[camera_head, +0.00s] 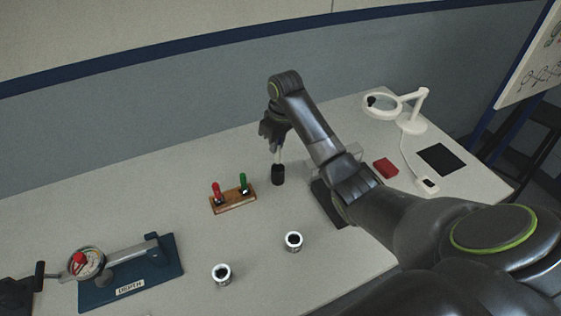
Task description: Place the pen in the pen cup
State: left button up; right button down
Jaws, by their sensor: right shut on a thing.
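My right gripper (275,145) hangs over the back middle of the table, fingers pointing down. It is shut on a pale, thin pen (278,157), which stands nearly upright below the fingers. The small black pen cup (278,175) is directly under the gripper. The pen's lower end meets the cup's mouth in the picture; I cannot tell how deep it sits inside. The gripper hides the pen's upper part.
A wooden block (233,202) with red and green pieces stands left of the cup. Two white-rimmed cylinders (293,242) (221,274) stand in front. A blue depth-gauge fixture (160,270) is at left. A red block (385,168) and white lamp (412,124) are at right.

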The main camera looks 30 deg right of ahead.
aim_at(277, 161)
notch_tip(277, 161, down, 2)
jog(key=shift+s, duration=0.1)
notch_tip(277, 161, down, 3)
jog(key=shift+f+p, duration=0.2)
jog(key=shift+p, duration=0.25)
jog(key=shift+f, duration=0.3)
pick_arm(q)
jog(key=shift+r, duration=0.6)
jog(key=shift+d, duration=0.1)
pick_arm(e)
jog(key=shift+f, duration=0.15)
jog(key=c, duration=1.4)
grip_release()
